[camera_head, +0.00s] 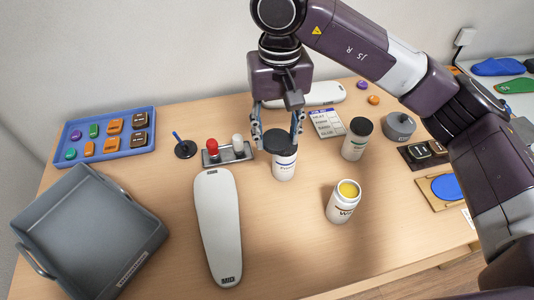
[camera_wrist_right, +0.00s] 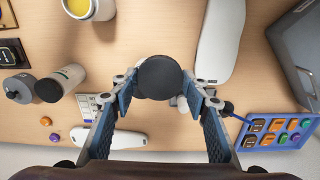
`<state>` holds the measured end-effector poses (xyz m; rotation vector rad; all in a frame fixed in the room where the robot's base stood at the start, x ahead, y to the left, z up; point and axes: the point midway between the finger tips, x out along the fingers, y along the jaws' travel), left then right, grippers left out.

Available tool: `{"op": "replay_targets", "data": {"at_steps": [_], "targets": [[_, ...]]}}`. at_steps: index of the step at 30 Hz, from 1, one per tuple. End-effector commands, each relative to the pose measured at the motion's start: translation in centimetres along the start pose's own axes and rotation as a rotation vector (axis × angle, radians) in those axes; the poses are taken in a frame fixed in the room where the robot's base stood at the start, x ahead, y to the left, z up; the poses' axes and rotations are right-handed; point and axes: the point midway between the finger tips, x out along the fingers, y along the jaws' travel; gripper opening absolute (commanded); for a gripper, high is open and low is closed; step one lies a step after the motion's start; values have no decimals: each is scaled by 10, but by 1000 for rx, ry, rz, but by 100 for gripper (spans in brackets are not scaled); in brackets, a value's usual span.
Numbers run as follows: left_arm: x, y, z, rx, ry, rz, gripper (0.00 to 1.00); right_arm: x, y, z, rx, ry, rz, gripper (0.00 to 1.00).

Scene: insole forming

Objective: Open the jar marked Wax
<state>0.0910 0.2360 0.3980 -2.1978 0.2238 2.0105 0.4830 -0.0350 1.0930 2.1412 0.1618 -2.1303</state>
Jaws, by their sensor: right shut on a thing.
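The jar marked Wax (camera_head: 341,207) stands upright and uncovered at the front right of the table's middle, with yellow content showing in its mouth. It also shows at the top of the wrist view (camera_wrist_right: 103,10). My right gripper (camera_head: 278,138) is shut on a round black lid (camera_head: 279,142), left of and behind the Wax jar. In the wrist view the lid (camera_wrist_right: 159,77) sits between the fingertips. Another white jar with a blue-marked label (camera_head: 284,171) shows directly below the lid; I cannot tell whether the lid touches it. My left gripper is not in view.
A dark-lidded jar with a green label (camera_head: 354,147) and a grey round container (camera_head: 399,127) stand to the right. A white insole form (camera_head: 218,230), a grey bin (camera_head: 85,235) and a blue tray (camera_head: 65,137) are left.

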Motion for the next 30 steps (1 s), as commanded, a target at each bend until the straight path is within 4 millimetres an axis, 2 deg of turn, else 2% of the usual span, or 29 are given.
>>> {"op": "replay_targets", "data": {"at_steps": [4,7,21,24,30], "targets": [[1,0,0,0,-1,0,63,4,-12,-1,-8,-11,-6,13],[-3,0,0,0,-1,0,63,17,-14,0,-7,-16,-7,13],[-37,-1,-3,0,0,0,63,134,-14,2,-5,-16,-6,13],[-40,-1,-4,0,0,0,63,149,-14,1,-7,-12,-6,13],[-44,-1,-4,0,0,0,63,166,-14,1,-6,-13,-6,13]]}}
